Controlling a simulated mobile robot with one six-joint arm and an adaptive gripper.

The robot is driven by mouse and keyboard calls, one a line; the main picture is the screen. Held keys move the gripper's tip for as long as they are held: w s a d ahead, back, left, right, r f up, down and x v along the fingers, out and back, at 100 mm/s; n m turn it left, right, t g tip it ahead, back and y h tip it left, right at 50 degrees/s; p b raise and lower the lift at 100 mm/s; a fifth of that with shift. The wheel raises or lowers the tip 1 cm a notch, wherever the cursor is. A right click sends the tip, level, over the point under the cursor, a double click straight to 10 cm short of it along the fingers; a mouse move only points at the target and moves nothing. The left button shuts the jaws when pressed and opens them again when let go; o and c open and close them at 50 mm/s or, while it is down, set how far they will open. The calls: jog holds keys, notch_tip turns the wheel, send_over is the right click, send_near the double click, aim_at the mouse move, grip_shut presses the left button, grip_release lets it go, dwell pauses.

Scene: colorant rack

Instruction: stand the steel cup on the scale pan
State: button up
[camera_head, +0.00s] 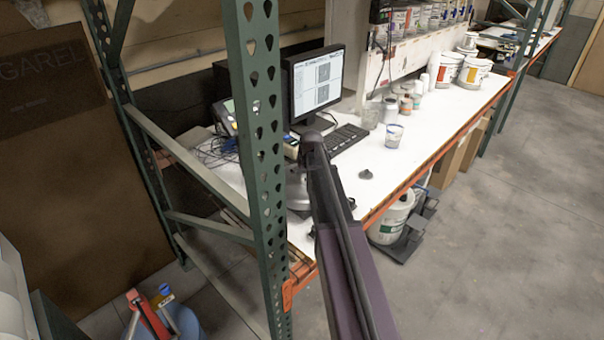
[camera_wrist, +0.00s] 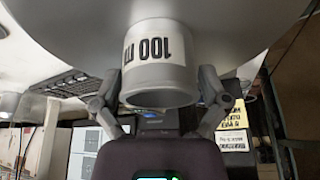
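The steel cup (camera_wrist: 155,62) is a pale grey cup with black "100" lettering, upside down in the wrist view. My gripper (camera_wrist: 160,92) has one finger on each side of it and appears shut on it, though the contact is hard to see. A broad, round-edged grey surface (camera_wrist: 70,28), which looks like the scale pan, lies behind the base of the cup. I cannot tell whether the base touches it. In the head view the scale (camera_head: 297,192) shows in part beside my arm; the arm hides the cup and my fingers.
A monitor (camera_head: 318,82) and keyboard (camera_head: 343,138) stand behind the scale. A small dark object (camera_head: 365,174) and a printed cup (camera_head: 394,135) are on the white bench (camera_head: 420,150). A green rack post (camera_head: 262,150) rises left of my arm.

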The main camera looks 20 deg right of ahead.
jog(key=shift+r, duration=0.1)
dwell(0.4)
jog(key=p+v, duration=1.1)
jog(key=v, duration=0.1)
dwell(0.5)
jog(key=shift+w, duration=0.1)
dwell(1.3)
